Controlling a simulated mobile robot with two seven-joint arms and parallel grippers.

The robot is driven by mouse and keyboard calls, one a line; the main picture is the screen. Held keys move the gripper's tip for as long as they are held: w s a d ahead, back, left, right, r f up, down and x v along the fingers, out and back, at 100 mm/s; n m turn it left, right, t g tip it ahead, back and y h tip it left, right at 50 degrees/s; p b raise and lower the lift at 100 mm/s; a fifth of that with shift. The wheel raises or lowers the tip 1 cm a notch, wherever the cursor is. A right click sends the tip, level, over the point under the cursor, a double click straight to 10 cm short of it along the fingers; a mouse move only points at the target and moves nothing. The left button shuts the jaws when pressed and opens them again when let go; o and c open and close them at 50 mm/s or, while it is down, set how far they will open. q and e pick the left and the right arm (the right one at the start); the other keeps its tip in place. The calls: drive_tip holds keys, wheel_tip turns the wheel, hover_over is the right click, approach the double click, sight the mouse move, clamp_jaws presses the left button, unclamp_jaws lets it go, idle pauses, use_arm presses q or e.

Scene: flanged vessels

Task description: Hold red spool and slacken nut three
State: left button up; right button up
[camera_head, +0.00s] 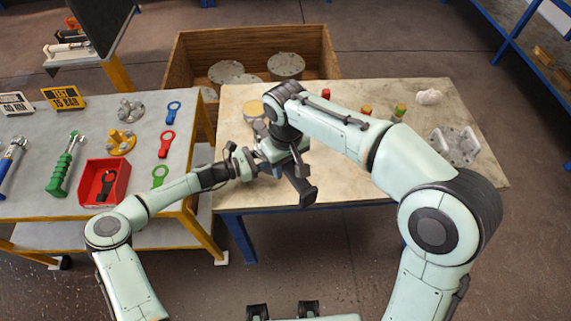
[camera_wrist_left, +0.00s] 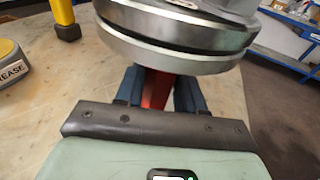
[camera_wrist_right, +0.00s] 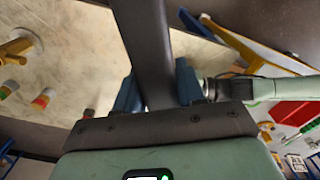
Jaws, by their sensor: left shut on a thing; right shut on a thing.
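The red spool (camera_wrist_left: 156,90) shows as a narrow red part between the blue fingers of my left gripper (camera_wrist_left: 160,92) in the left wrist view. Two stacked grey flange discs (camera_wrist_left: 175,42) sit just above it, with a dark gap between them. My right gripper (camera_wrist_right: 158,92) is shut on a dark bar (camera_wrist_right: 143,35), which runs out past its fingers. In the head view both grippers meet at the left part of the table, my right gripper (camera_head: 290,162) in front. It hides most of the spool there. Nut three cannot be made out in any view.
On the worktable (camera_head: 345,185) stand a tin (camera_head: 255,108), several small coloured pieces, a white cloth (camera_head: 429,97) and a grey flanged block (camera_head: 455,146). The left bench holds spanners and a red tray (camera_head: 105,183). A wooden crate (camera_head: 185,65) stands behind. The table's front right is clear.

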idle(0.3)
use_arm(q)
drive_tip(key=o, duration=1)
drive_tip(key=shift+a, duration=0.1)
